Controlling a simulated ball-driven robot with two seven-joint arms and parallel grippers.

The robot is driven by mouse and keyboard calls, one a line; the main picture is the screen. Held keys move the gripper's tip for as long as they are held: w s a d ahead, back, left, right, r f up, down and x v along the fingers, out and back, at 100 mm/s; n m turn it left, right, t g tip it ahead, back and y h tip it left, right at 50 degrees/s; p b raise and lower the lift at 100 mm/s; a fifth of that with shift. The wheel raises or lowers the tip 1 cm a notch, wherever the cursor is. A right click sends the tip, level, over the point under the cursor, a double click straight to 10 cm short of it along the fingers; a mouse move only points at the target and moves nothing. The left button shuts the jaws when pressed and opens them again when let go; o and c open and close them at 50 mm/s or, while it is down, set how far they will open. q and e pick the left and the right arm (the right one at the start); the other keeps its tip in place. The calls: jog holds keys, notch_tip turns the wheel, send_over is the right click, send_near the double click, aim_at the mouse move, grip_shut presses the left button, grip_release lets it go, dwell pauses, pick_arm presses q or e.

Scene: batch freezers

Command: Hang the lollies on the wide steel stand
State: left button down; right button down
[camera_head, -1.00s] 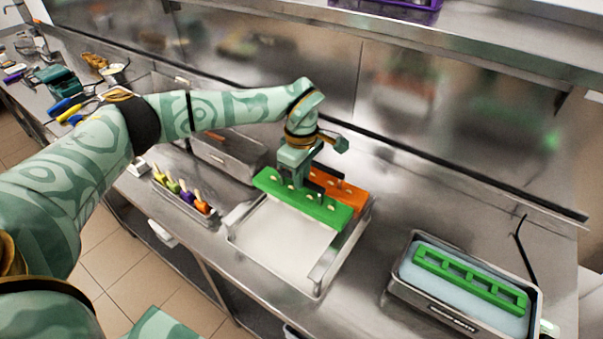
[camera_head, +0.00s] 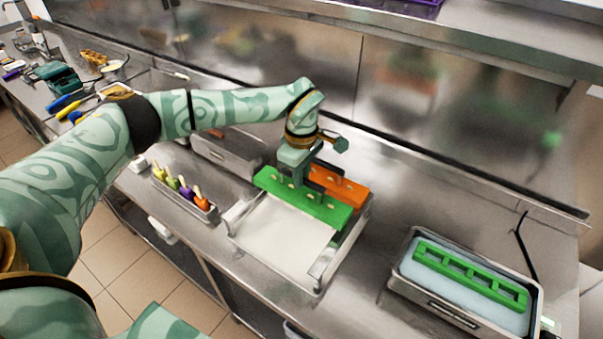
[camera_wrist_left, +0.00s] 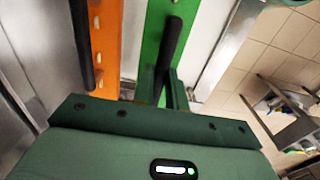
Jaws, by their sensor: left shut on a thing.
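A green holder bar (camera_head: 303,198) with pale stick ends along its top lies across the wide steel stand (camera_head: 320,272). I cannot tell whether it rests on the rails or hangs just above them. An orange holder bar (camera_head: 345,187) with similar stick ends is behind it. My left gripper (camera_head: 297,178) is over the green bar, shut on its dark upright handle. The handle (camera_wrist_left: 171,45) and green bar (camera_wrist_left: 152,42) also show in the left wrist view. Any lollies below the bars are hidden. My right gripper is not in view.
A steel bath (camera_head: 440,312) with bluish liquid and a green slotted frame (camera_head: 470,275) stands at the right. Bare counter lies between stand and bath.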

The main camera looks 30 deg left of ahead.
pick_arm(q)
jog(key=shift+f+b, duration=0.45)
jog(key=shift+f, duration=0.55)
jog(key=shift+f, duration=0.25)
dwell(0.5)
jog(key=c, duration=1.3)
grip_release()
jog(key=shift+c, duration=0.2)
notch_tip(320, 180, up, 16)
jog(key=shift+r, duration=0.15)
jog(key=shift+s, duration=0.1)
